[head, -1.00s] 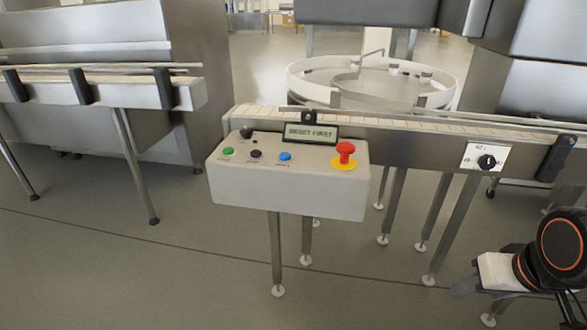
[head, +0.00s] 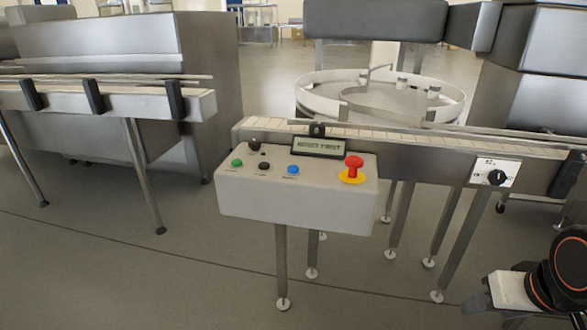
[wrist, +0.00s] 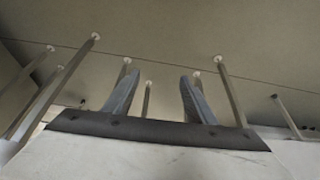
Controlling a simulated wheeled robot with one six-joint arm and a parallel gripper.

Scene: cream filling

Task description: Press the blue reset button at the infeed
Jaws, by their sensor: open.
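The blue button (head: 293,170) sits on top of a light grey control box (head: 297,203) in the head view, right of a black button (head: 264,166) and a green button (head: 237,162). A small display (head: 319,147) behind it appears to read "RESET FIRST". A red mushroom button (head: 353,166) on a yellow base is at the box's right end. My gripper (wrist: 156,92) shows in the wrist view with two fingers apart and nothing between them. In the head view only part of my arm shows, at the lower right, well apart from the box. The wrist view does not show the blue button.
A conveyor (head: 420,146) runs behind the box, with a rotary dial (head: 496,176) on a white plate to the right. A round table (head: 390,97) stands behind it. Another conveyor (head: 90,101) is at left. Open floor (head: 180,270) lies in front, around thin legs.

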